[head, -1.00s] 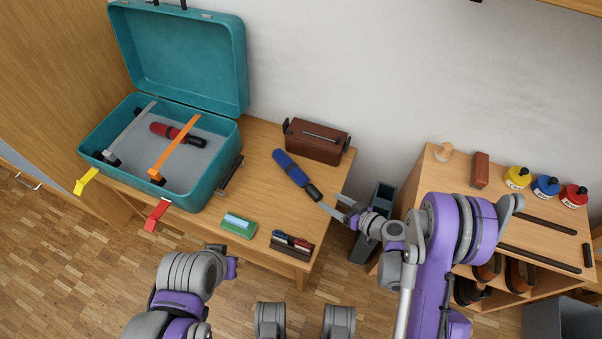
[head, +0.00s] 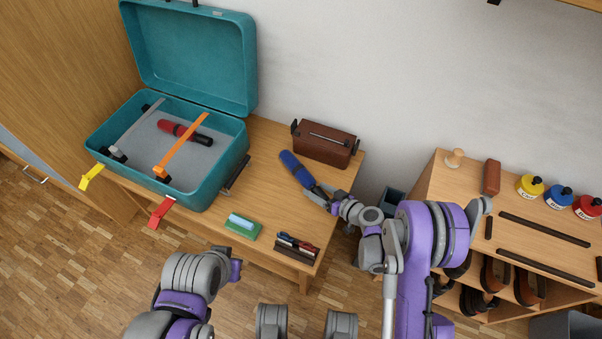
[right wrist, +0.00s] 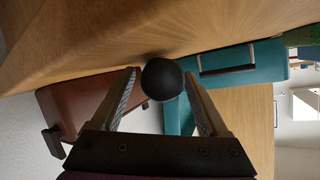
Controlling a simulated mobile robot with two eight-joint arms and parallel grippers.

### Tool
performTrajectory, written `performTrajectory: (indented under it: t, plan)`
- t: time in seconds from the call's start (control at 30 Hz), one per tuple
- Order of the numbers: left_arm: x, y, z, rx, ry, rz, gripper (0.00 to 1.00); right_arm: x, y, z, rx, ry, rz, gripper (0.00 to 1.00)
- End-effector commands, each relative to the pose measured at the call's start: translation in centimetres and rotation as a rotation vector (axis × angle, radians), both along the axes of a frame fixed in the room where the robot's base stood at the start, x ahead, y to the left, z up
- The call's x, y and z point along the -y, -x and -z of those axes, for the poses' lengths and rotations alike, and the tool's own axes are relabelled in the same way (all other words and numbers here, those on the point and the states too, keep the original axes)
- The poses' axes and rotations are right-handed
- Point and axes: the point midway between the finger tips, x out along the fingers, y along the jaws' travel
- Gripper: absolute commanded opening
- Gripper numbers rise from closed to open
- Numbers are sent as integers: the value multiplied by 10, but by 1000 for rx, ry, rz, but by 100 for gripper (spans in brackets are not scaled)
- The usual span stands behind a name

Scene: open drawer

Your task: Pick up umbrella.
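A blue umbrella (head: 296,168), folded, lies on the wooden table with its black handle (right wrist: 163,80) pointing at my right gripper. My right gripper (head: 320,192) is open at the handle end, a finger on each side. In the right wrist view the round black handle end sits between the fingertips of the gripper (right wrist: 162,78), with the fingers still apart. A second folded umbrella, red with a black handle (head: 183,132), lies inside the open teal suitcase (head: 237,160). My left arm shows at the lower left, but its gripper fingers do not show.
A brown box (head: 324,145) stands behind the blue umbrella, close to the wall. A green-and-white eraser (head: 242,226) and a pen holder (head: 296,248) lie at the table's front. A wooden shelf (head: 450,195) with paint bottles stands to the right, past a dark bin (head: 392,199).

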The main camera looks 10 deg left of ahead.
Motion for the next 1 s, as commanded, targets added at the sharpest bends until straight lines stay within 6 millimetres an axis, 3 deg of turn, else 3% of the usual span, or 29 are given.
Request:
performTrajectory:
  t: [0.07,0.4,0.83,1.0]
  plan:
    - [0,0,0,0,0,0,0,0,0,0,0,0,0,63]
    - [0,0,0,0,0,0,0,0,0,0,0,0,0,2]
    - [0,0,-1,0,0,0,0,0,0,-2,0,-1,1,0]
    - [0,1,-8,3,0,0,0,0,0,-24,1,-1,0,0]
